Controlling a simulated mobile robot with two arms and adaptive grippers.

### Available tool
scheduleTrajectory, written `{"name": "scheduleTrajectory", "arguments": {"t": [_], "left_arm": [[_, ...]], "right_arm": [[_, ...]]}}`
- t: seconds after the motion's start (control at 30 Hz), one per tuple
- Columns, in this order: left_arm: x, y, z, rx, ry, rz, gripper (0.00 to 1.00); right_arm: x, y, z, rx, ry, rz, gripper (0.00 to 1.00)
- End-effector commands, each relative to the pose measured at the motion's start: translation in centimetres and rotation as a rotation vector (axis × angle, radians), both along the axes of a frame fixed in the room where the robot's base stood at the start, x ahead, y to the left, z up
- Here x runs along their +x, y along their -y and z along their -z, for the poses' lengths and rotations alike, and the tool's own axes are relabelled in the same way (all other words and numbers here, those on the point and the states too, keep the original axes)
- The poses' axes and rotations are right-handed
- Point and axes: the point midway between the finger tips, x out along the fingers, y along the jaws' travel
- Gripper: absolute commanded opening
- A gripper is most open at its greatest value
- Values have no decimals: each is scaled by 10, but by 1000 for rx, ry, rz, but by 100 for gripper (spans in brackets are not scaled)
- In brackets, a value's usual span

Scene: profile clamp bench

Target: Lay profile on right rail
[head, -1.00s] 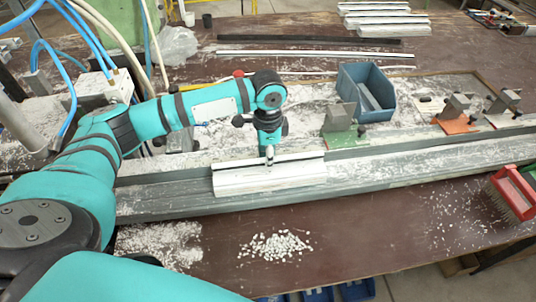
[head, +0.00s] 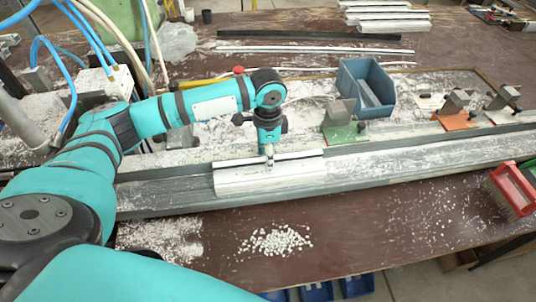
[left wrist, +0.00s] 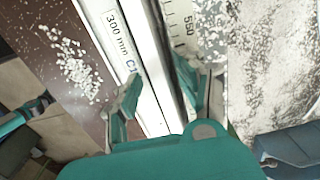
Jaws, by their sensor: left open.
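The profile (head: 270,180) is a short white length. It lies along the long grey rail (head: 420,168) on the bench, left of the middle in the head view. In the left wrist view the profile (left wrist: 135,70) carries a label reading "300 mm C". My left gripper (head: 269,160) points down at the profile's middle. In the left wrist view its open fingers (left wrist: 158,92) stand on either side of a long strip of the profile. I cannot tell whether they touch it. My right gripper is not in view.
A blue bin (head: 366,88) stands behind the rail, beside green (head: 343,133) and orange (head: 458,120) clamp blocks. White chips (head: 275,242) are heaped in front. The front bench top is otherwise mostly free.

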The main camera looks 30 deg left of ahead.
Motion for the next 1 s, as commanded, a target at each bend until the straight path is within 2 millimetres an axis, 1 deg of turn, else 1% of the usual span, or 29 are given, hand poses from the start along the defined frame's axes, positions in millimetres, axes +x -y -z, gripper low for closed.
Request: {"name": "scheduleTrajectory", "arguments": {"t": [0.07,0.17,0.4,0.5,0.6,0.7,0.8,1.0], "left_arm": [[1,0,-8,0,5,1,43],[2,0,-27,-3,6,1,43],[2,0,-82,-2,6,2,43],[2,1,-102,-4,5,1,43],[2,0,-116,-2,4,0,43],[2,0,-124,-2,2,0,43],[2,0,-128,-2,1,0,43],[2,0,-129,-2,1,0,43]], "right_arm": [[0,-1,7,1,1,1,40],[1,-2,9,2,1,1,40],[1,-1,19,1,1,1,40],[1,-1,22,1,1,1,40],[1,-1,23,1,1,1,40],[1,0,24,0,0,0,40],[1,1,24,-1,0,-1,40],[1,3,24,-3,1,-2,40]]}}
